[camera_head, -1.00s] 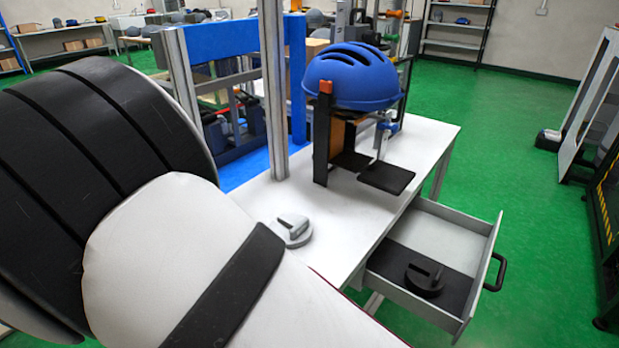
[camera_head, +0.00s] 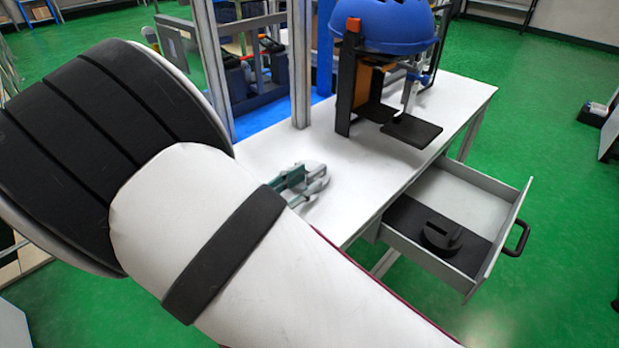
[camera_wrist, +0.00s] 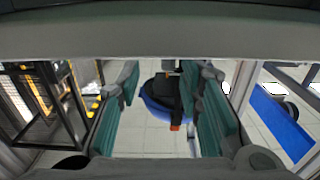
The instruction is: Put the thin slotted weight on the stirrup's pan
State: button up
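A black slotted weight (camera_head: 441,236) lies in the open drawer. I cannot tell for sure which is the thinner. The stirrup's pan (camera_head: 411,130), a flat black plate, hangs from a pale stirrup (camera_head: 409,92) below the blue helmet (camera_head: 385,25) and is empty.
The drawer (camera_head: 503,232) sticks out at the table's right side. A grey upright post (camera_head: 300,70) stands on the table behind my gripper. A black upright (camera_head: 347,80) stands beside the helmet. The tabletop between the grey weight and the stand is clear.

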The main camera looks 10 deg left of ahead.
aim_at(317, 170)
jog(key=b+x, duration=0.1)
jog(key=x, duration=0.3)
jog(key=shift+w+a+f+b, duration=0.1)
jog(key=shift+w+f+b, duration=0.1)
jog(key=shift+w+b, duration=0.15)
jog(key=shift+w+r, duration=0.1)
jog(key=shift+w, duration=0.1)
grip_shut()
